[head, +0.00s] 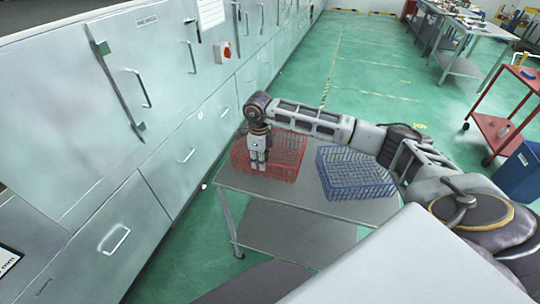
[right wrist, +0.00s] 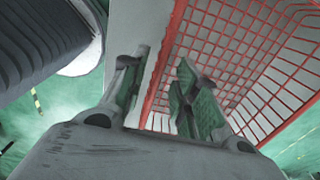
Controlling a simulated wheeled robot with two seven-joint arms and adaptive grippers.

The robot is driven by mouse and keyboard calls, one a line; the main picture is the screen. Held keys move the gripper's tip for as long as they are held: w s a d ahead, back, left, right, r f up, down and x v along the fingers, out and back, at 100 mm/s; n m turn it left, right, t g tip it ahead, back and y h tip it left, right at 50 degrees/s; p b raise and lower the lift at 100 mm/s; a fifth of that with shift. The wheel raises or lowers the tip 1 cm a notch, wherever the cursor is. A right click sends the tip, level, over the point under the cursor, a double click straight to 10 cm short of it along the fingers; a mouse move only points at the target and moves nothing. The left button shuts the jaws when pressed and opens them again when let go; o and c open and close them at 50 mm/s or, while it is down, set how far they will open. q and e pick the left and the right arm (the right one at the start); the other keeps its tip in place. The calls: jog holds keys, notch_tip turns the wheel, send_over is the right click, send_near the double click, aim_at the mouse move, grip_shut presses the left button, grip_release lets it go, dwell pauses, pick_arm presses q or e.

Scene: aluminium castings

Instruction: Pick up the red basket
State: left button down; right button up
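The red basket (head: 284,158) is a wire mesh basket standing on the left part of a small grey table. My right gripper (head: 258,158) points down at the basket's near left side. In the right wrist view, its two fingers (right wrist: 160,82) are apart. The red basket's rim (right wrist: 168,50) runs through the gap between them, with mesh behind the right finger. The fingers do not visibly press on the rim, and I cannot tell how deep they reach. The gripper and forearm hide part of the basket. My left gripper is not in view.
A blue wire basket (head: 354,174) stands on the grey table (head: 290,201), right of the red one. Grey cabinets (head: 150,110) line the left side. A red cart (head: 497,130) and a blue bin (head: 519,172) stand at the right. Green floor beyond the table is clear.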

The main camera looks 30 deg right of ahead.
aim_at(262, 176)
jog(key=shift+f, duration=0.1)
jog(key=shift+s+f+p, duration=0.2)
jog(key=shift+f+p, duration=0.2)
jog(key=shift+f, duration=0.45)
jog(key=shift+f+p, duration=0.3)
jog(key=shift+f, duration=1.35)
jog(key=shift+s, duration=0.1)
grip_shut()
